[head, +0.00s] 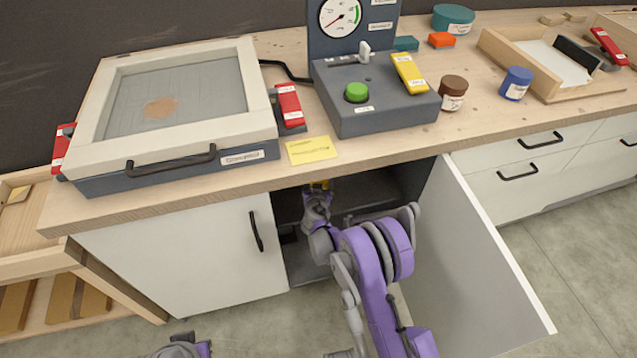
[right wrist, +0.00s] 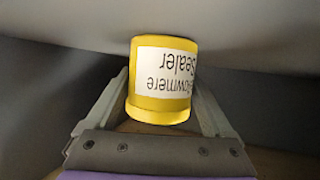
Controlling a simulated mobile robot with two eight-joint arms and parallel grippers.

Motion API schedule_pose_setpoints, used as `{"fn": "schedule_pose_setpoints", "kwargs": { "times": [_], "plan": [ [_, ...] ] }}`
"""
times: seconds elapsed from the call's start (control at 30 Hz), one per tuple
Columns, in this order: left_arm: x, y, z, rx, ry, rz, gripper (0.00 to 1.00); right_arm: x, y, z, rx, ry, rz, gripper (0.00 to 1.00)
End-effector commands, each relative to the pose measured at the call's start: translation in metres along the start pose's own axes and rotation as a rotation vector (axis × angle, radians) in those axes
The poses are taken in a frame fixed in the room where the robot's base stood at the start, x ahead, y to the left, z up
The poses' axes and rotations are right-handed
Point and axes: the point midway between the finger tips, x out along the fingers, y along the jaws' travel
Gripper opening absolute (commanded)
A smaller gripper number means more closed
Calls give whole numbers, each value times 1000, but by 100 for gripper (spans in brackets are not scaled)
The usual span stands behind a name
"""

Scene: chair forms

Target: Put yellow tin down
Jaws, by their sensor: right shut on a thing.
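The yellow tin (right wrist: 162,112) has a white label reading "Sealer", upside down in the right wrist view. My right gripper (right wrist: 162,84) is shut on it, one finger at each side. In the head view the right arm reaches into the open cupboard (head: 372,190) under the worktop. Whether the tin touches a surface is hidden. A small part of my left arm shows at the bottom edge; its jaws cannot be made out.
The open cupboard door (head: 470,260) stands to the right of my arm; a closed door (head: 190,250) is to the left. The worktop edge (head: 370,158) hangs over the opening. Above are a framed press (head: 175,110), a yellow note (head: 312,150) and a grey control box (head: 375,112).

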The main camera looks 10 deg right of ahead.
Motion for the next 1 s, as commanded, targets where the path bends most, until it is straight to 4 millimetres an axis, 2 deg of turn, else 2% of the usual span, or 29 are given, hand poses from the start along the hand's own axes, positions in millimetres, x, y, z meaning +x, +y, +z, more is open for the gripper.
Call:
{"fn": "schedule_pose_setpoints", "kwargs": {
  "times": [0.13,0.17,0.23,0.57,0.67,1.0],
  "plan": [
    [2,0,0,0,-1,0,0,1,0,3,0,0,0,18],
    [2,0,1,0,-1,0,0,2,0,4,0,0,0,88],
    [2,0,0,0,0,0,0,1,0,3,0,0,0,100],
    [-2,0,0,0,0,0,0,-3,0,-2,0,0,-1,100],
    [-5,0,-1,0,1,0,0,-17,-1,-1,-1,0,-1,100],
    [-20,0,-5,0,6,0,0,-90,0,-2,-1,0,-1,100]
  ]
}}
